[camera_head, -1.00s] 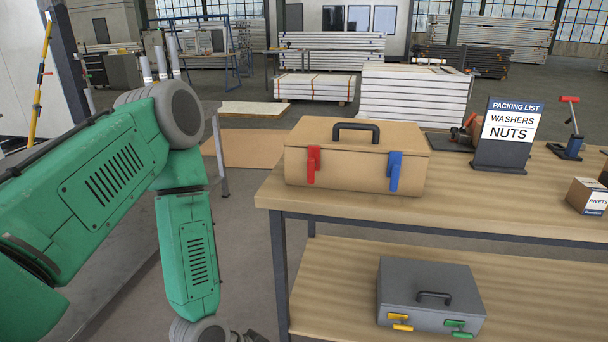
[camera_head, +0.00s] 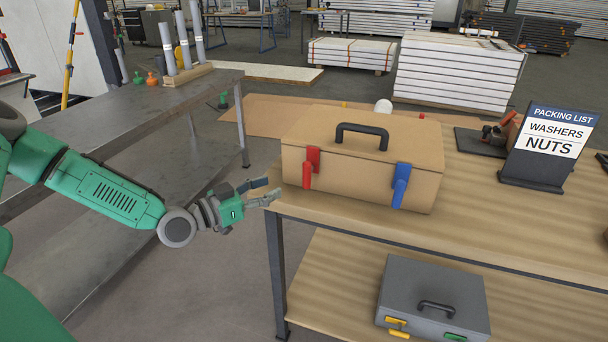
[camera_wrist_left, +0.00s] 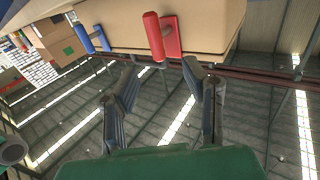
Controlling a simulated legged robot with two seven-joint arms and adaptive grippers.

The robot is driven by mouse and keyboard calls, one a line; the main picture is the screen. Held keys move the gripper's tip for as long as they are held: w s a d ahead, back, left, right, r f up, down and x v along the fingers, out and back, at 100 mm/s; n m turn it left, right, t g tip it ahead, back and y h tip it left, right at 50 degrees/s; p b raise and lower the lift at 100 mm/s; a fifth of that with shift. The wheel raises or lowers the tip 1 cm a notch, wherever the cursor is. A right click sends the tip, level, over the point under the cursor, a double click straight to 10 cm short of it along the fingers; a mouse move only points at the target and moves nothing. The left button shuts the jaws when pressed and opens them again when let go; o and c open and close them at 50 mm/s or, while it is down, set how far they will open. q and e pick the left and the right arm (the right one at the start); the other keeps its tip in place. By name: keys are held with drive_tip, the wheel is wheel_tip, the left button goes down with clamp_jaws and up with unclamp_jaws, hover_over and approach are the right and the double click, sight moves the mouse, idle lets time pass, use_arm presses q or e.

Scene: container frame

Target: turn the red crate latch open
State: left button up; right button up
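A tan crate (camera_head: 362,165) with a black top handle sits on the wooden table. Its red latch (camera_head: 310,167) is on the left of the front face, its handle hanging down. Its blue latch (camera_head: 400,185) is on the right. My left gripper (camera_head: 268,190) is at the table's left edge, left of the red latch and apart from it. In the left wrist view the left gripper (camera_wrist_left: 163,88) has its two fingers spread, with nothing between them. The red latch (camera_wrist_left: 156,38) shows just beyond the fingertips, and the blue latch (camera_wrist_left: 95,39) farther left. My right gripper is not in view.
A grey case (camera_head: 433,298) with yellow and green latches lies on the lower shelf (camera_head: 330,270). A packing list sign (camera_head: 549,146) stands right of the crate. A grey metal bench (camera_head: 130,160) is at the left. The tabletop before the sign is clear.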

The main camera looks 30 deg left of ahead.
sight(304, 174)
use_arm(q)
drive_tip(key=x, duration=0.6)
drive_tip(key=b+x, duration=0.1)
drive_tip(key=x, duration=0.3)
drive_tip(key=shift+s+d, duration=0.15)
drive_tip(key=shift+d, duration=0.2)
drive_tip(key=shift+w+a, duration=0.15)
drive_tip(key=shift+w, duration=0.35)
drive_tip(key=shift+d, duration=0.25)
clamp_jaws()
